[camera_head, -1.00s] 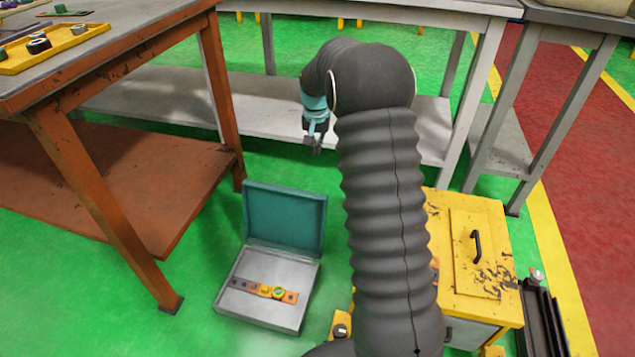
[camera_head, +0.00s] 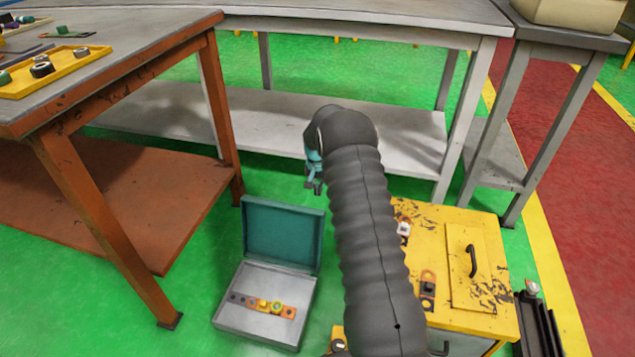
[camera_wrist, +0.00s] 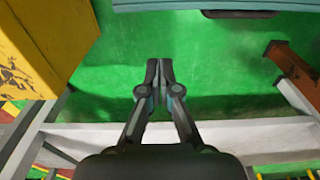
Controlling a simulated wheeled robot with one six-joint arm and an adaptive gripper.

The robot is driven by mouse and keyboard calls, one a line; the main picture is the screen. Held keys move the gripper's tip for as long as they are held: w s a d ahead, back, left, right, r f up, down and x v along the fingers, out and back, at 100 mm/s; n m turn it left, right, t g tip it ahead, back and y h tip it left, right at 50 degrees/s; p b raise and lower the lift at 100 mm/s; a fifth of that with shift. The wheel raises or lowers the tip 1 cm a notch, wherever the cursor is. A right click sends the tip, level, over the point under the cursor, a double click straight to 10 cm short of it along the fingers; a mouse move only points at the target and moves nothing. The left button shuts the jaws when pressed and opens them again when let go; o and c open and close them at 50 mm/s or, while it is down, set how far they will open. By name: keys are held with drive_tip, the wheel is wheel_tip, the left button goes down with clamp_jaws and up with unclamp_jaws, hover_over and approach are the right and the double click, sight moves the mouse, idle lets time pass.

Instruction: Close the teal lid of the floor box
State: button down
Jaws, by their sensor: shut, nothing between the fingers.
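The floor box (camera_head: 258,325) is a grey open case on the green floor, with its teal lid (camera_head: 283,232) standing up at the back edge, hinged open. A strip with several small parts lies inside the box. My gripper (camera_head: 317,189) is beside the lid's upper right corner in the head view, apart from it as far as I can tell. In the wrist view my gripper (camera_wrist: 160,66) shows its fingers together and empty over green floor. A blue-grey edge, which looks like the lid (camera_wrist: 220,5), crosses the top of that view.
An orange-legged table (camera_head: 130,80) stands left of the box. A grey bench with a low shelf (camera_head: 270,125) runs behind. Green floor is free between the box and the table.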

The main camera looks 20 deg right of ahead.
drive_tip(key=shift+s+a+f+p, duration=0.15)
drive_tip(key=shift+s+a+f, duration=0.35)
drive_tip(key=shift+s+f, duration=0.25)
drive_tip(key=shift+s+a+f+p, duration=0.15)
drive_tip(key=shift+s+a+f, duration=0.35)
drive_tip(key=shift+s+f, duration=0.2)
drive_tip(key=shift+s, duration=0.1)
